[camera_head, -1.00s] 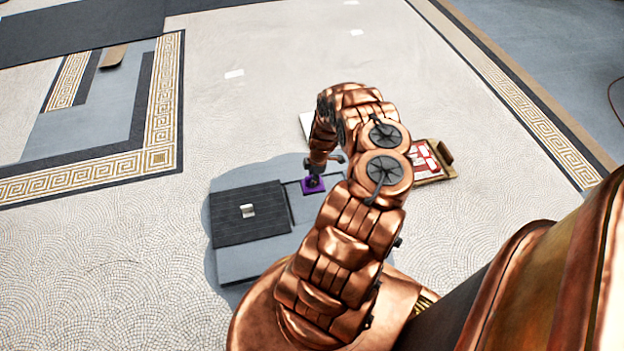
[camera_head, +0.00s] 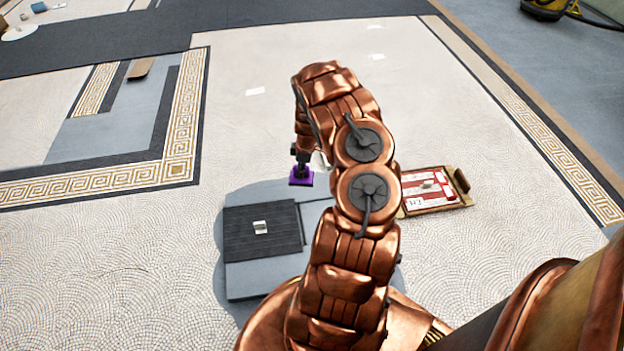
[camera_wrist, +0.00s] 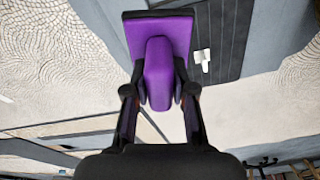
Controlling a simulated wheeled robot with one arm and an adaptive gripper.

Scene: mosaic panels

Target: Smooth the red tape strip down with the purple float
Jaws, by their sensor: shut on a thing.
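My gripper (camera_head: 301,160) is shut on the handle of the purple float (camera_head: 300,177), whose flat purple plate faces down. In the wrist view the float (camera_wrist: 160,38) sits between the two dark fingers (camera_wrist: 160,90). The float appears raised, near the far edge of a grey board (camera_head: 255,279) with a dark ribbed panel (camera_head: 240,238) on it. A small white piece (camera_head: 260,227) lies on that panel. Red strips show among white pieces in a tan tray (camera_head: 458,203) at right; I cannot tell whether the task's strip is among them.
My arm covers the right part of the board. Pale mosaic floor around the board is mostly clear. A bordered blue-grey inlay (camera_head: 110,125) with a brown piece (camera_head: 141,68) lies at the left. A yellow-and-black machine (camera_head: 545,8) stands at the far top right.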

